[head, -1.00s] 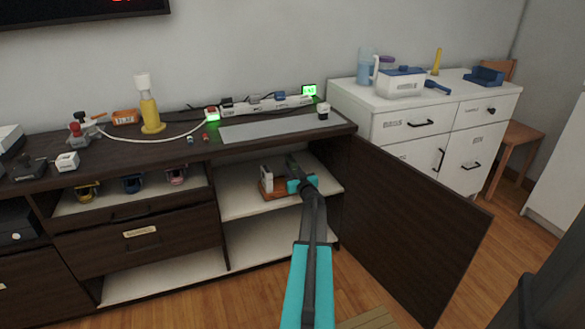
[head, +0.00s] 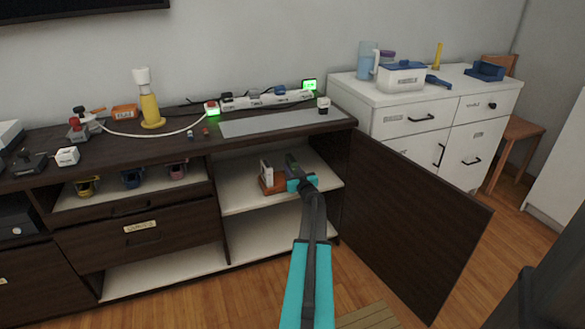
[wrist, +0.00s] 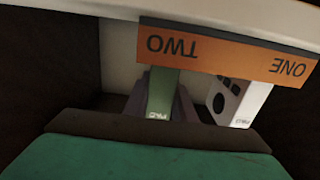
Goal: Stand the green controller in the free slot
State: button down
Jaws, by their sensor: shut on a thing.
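The orange-brown rack (wrist: 225,48) stands on the cabinet shelf, and it shows in the head view (head: 272,188). In the wrist view its labels TWO and ONE appear upside down. A white controller (wrist: 240,102) stands at ONE and also shows in the head view (head: 266,171). My gripper (wrist: 162,88) is shut on the green controller (wrist: 163,97), with a dark finger on each side. The green controller lines up with TWO. Its far end is hidden behind the rack's labelled front, so I cannot tell how deep it sits. The head view shows my gripper (head: 293,168) right of the white controller.
The shelf (head: 245,201) has bare room around the rack. The cabinet's open door (head: 415,225) stands right of my arm. The countertop (head: 340,123) lies above the shelf, and a dark divider (head: 217,215) bounds it on the left.

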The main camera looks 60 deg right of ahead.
jog(key=c, duration=1.4)
grip_release()
jog(key=p+v, duration=0.3)
jog(key=v, duration=1)
jog(key=shift+s+a, duration=0.3)
jog(key=shift+s, duration=0.15)
